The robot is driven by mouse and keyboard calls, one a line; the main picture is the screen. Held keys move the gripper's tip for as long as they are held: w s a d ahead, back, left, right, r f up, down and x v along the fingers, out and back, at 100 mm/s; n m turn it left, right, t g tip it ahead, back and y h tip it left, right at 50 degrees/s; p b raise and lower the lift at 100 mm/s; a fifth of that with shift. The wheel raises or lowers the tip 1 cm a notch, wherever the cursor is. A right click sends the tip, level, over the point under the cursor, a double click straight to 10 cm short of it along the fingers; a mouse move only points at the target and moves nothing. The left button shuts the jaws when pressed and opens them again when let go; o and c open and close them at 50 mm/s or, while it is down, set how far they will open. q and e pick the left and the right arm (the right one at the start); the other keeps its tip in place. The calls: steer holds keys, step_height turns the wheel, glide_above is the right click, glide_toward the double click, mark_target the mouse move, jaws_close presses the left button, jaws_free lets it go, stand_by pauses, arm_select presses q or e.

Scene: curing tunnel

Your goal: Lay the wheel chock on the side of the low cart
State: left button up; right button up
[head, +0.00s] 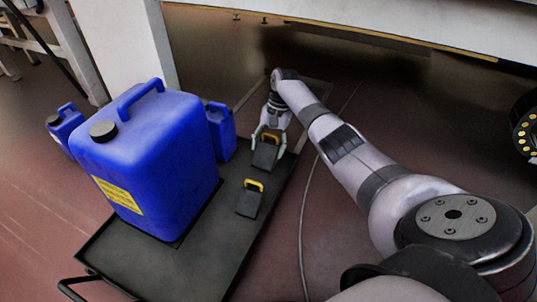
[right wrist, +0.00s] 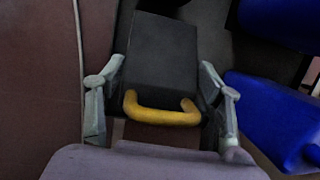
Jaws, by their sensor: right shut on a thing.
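My right gripper (head: 269,135) is shut on a black wheel chock with a yellow handle (head: 265,155) at the far right edge of the low cart (head: 213,262). In the right wrist view the held chock (right wrist: 178,55) sits between the two fingers (right wrist: 163,105), its yellow handle towards the wrist. I cannot tell whether it touches the cart deck. A second, similar wheel chock (head: 249,203) rests on the dark deck, nearer to me, with its yellow handle up. My left gripper is not in view.
A large blue jerrycan (head: 155,160) stands on the cart's left part, with a smaller blue can (head: 221,131) behind it. Another small blue can (head: 65,128) is further left. A cable (head: 303,215) runs along the floor right of the cart. The near right deck is bare.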

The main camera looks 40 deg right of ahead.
step_height(320, 180, down, 10)
steer(key=b, duration=0.6)
steer(key=shift+r, duration=0.3)
steer(key=o, duration=1.5)
